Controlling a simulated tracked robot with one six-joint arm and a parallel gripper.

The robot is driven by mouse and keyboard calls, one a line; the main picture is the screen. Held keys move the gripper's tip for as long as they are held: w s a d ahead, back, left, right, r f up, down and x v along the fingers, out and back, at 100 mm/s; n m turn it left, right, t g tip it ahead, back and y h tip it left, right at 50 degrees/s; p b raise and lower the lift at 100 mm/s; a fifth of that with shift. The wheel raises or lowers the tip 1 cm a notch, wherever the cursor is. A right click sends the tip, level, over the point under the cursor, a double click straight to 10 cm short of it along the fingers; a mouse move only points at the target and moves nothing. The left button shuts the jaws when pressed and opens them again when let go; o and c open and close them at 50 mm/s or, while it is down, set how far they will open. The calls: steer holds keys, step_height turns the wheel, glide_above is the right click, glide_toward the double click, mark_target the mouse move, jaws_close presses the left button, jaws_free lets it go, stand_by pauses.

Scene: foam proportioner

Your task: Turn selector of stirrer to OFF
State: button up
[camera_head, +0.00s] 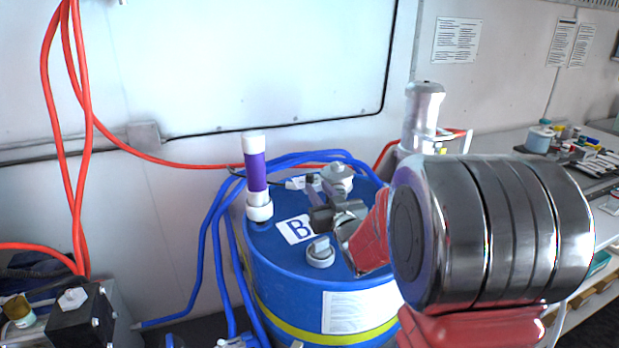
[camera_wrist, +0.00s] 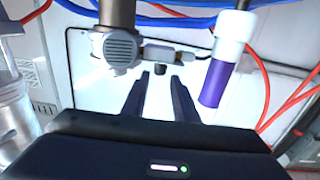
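The blue drum (camera_head: 275,262) marked B carries a grey stirrer motor (camera_head: 337,180), which shows with a round grille in the wrist view (camera_wrist: 119,50). A small light box (camera_wrist: 172,53) joins the motor's side. A short dark knob (camera_wrist: 160,69), apparently the selector, sticks out from this box. My gripper (camera_wrist: 159,77) is open, with its two dark fingers apart. The knob appears between the fingertips in the wrist view; I cannot tell whether they touch it. In the head view my gripper (camera_head: 322,212) is above the drum lid, near the motor, and the knob cannot be made out.
A white and purple tube (camera_head: 256,172) stands on the drum's left side and shows right of my fingers in the wrist view (camera_wrist: 217,82). A grey cap (camera_head: 320,252) sits on the lid near the front. Blue hoses (camera_head: 213,235) loop round the drum's left and back.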

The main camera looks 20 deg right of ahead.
mark_target(311, 179)
steer(key=w, duration=0.8)
steer(key=shift+d, duration=0.1)
steer(key=shift+c, duration=0.7)
jaws_close()
